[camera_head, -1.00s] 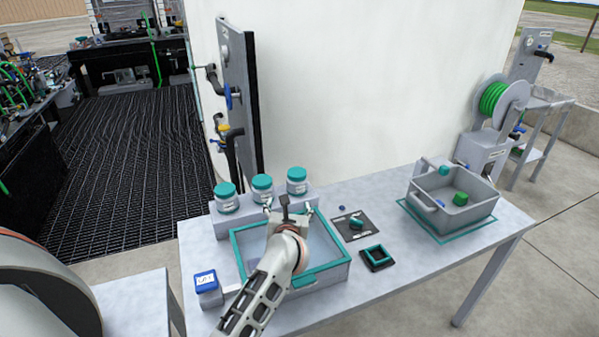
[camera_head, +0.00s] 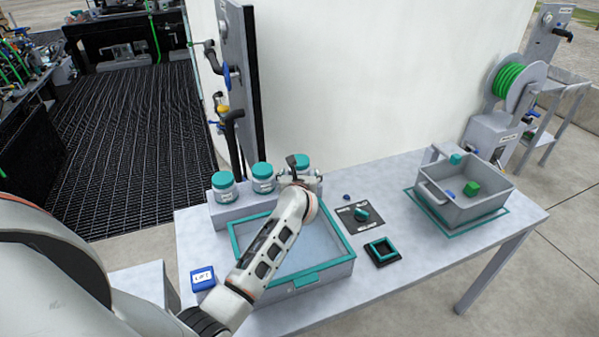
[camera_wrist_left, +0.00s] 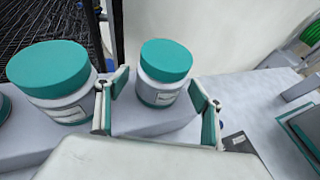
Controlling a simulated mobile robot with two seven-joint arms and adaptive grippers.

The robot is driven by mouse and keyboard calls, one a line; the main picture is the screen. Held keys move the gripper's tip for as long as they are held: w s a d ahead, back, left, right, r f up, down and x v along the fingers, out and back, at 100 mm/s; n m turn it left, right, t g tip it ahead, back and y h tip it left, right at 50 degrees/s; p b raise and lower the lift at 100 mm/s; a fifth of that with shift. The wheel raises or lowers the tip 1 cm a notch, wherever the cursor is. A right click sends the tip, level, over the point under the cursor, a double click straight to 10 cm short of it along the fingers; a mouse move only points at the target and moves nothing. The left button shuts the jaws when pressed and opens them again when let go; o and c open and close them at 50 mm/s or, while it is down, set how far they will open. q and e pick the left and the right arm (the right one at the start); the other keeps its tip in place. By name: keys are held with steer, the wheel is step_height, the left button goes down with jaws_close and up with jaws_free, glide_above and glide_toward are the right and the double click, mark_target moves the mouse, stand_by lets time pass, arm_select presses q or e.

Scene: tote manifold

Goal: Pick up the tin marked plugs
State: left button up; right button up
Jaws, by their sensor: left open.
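Three white tins with teal lids stand in a row on a raised grey ledge at the back of the table: a left tin (camera_head: 224,188), a middle tin (camera_head: 263,179) and a right tin (camera_head: 302,162). Their label text is too small to read, so I cannot tell which says plugs. My left gripper (camera_head: 300,178) is open at the right tin and partly hides it. In the left wrist view, the right tin (camera_wrist_left: 164,75) stands between and beyond the spread fingers of my left gripper (camera_wrist_left: 160,95); the middle tin (camera_wrist_left: 58,85) is left of them. My right gripper is out of view.
A teal-rimmed tray (camera_head: 335,274) lies under my left arm. A blue box (camera_head: 202,279) is at the front left. A dark mat (camera_head: 367,222), a small square frame (camera_head: 382,251) and a grey tote (camera_head: 467,209) are to the right.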

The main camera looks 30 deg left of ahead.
arm_select(q)
steer(key=shift+x, duration=1.15)
steer(key=c, duration=1.2)
steer(key=shift+r, duration=0.1)
